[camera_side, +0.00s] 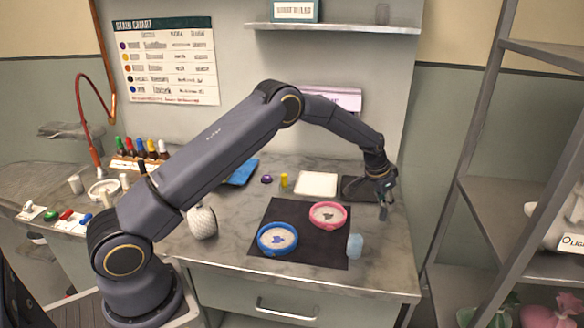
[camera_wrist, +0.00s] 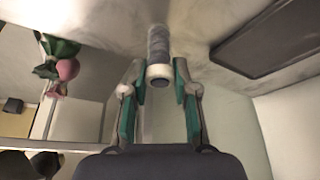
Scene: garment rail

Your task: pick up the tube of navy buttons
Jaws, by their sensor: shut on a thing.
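The tube of navy buttons (camera_wrist: 158,45) is a slim dark grey-blue cylinder with a pale end cap, seen in the wrist view between my two fingers. My gripper (camera_wrist: 159,78) is shut on the tube near its pale cap, one green-lined finger on each side. In the side view my gripper (camera_side: 382,190) points down over the right part of the worktop, and the small dark tube (camera_side: 383,213) shows just below it. I cannot tell whether the tube's far end touches the worktop. The buttons inside are too small to make out.
A dark tray (camera_side: 352,196) lies just left of my gripper. A black mat (camera_side: 315,252) holds a blue hoop (camera_side: 278,249) and a pink hoop (camera_side: 328,205), with a light blue piece (camera_side: 354,246) at its right edge. A metal shelf rack (camera_side: 470,130) stands to the right.

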